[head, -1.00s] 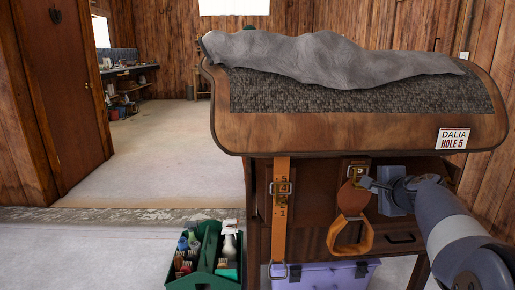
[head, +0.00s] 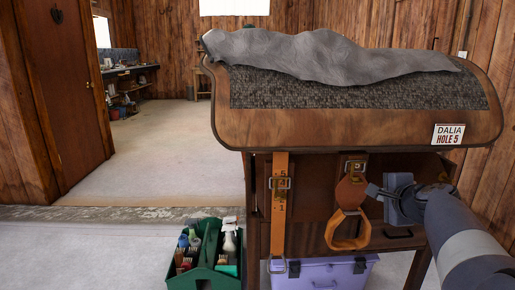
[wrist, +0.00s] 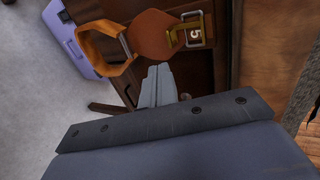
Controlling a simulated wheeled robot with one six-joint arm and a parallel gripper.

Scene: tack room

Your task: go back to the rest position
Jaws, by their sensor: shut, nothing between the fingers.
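My gripper (head: 376,192) is in front of the wooden saddle stand, just right of a short leather strap (head: 351,193) with a buckle and an orange stirrup-like loop (head: 348,230) at its lower end. In the wrist view my gripper (wrist: 160,70) has its fingers together and empty, pointing toward the strap. The strap (wrist: 152,37) and its buckle (wrist: 195,32), marked 5, lie beyond the fingertips. I cannot tell from these views how wide the gap between fingertips and strap is.
A longer strap (head: 279,205) hangs at left on the stand. The saddle rack (head: 330,130) with a grey cover (head: 320,57) stands above my arm. A purple box (head: 325,275) sits below. A green tote (head: 205,268) stands on the floor at left. The floor beyond is clear.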

